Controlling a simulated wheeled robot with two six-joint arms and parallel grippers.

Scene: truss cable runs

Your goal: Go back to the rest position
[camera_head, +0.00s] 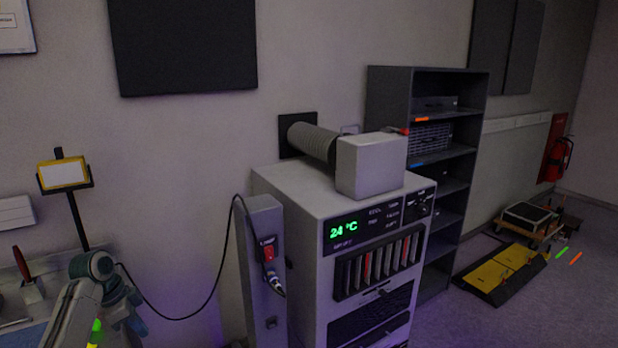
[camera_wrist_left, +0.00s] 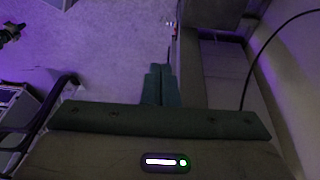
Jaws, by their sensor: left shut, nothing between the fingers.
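My left gripper (camera_wrist_left: 161,84) shows in the left wrist view as two dark green fingers side by side, closed together with nothing between them. It hangs over the purple-grey floor and touches nothing that I can see. In the head view my left arm is low in the left corner, with a teal rounded joint; the fingertips cannot be made out there. My right gripper is in neither view.
A grey cabinet (camera_head: 290,190) with a green 24 °C display stands in the middle. A black cable (camera_head: 213,290) loops left from its side post. A dark shelf (camera_head: 387,88) stands behind. A yellow-black ramp (camera_head: 497,272) and a red extinguisher (camera_head: 560,157) are at right.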

